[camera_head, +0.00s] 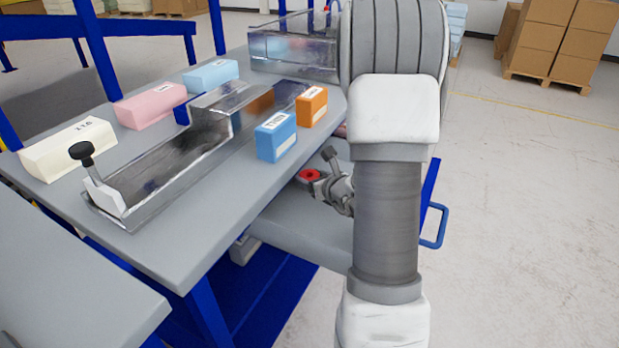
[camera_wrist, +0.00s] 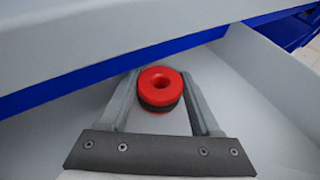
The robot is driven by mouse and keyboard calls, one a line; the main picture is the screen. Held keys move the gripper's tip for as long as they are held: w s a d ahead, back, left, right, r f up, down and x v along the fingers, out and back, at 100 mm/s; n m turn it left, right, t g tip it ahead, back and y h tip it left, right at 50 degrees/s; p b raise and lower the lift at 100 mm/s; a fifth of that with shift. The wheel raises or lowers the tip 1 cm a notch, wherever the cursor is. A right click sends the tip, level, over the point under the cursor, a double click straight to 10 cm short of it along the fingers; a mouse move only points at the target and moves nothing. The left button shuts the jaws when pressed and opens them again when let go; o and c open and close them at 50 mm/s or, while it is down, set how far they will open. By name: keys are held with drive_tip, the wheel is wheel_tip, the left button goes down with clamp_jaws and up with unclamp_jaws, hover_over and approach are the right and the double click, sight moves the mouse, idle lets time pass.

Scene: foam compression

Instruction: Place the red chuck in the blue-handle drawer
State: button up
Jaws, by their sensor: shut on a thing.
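The red chuck (camera_head: 309,175) is a short round piece with a hole in its top and a dark lower band. My gripper (camera_wrist: 160,82) is shut on the red chuck (camera_wrist: 161,86), with one finger on each side. In the head view my gripper (camera_head: 318,182) is beside the table's right edge, over the open drawer (camera_head: 300,225). The blue handle (camera_head: 441,228) shows right of my arm. In the wrist view the chuck is over the pale drawer interior (camera_wrist: 245,85); I cannot tell whether it touches the floor. My arm hides part of the drawer.
The table (camera_head: 165,250) overhangs the drawer's left side. On it are a metal trough (camera_head: 165,165), a blue block (camera_head: 276,137), an orange block (camera_head: 312,107) and other blocks. The floor right of the handle is clear.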

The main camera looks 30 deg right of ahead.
drive_tip(key=shift+f, duration=0.15)
drive_tip(key=o, duration=1.4)
drive_tip(key=shift+r, duration=0.25)
drive_tip(key=shift+s+r, duration=0.15)
drive_tip(key=shift+s, duration=0.2)
drive_tip(key=v, duration=0.8)
drive_tip(key=shift+s+p, duration=0.35)
drive_tip(key=shift+b+v, duration=1.3)
drive_tip(key=shift+b, duration=0.45)
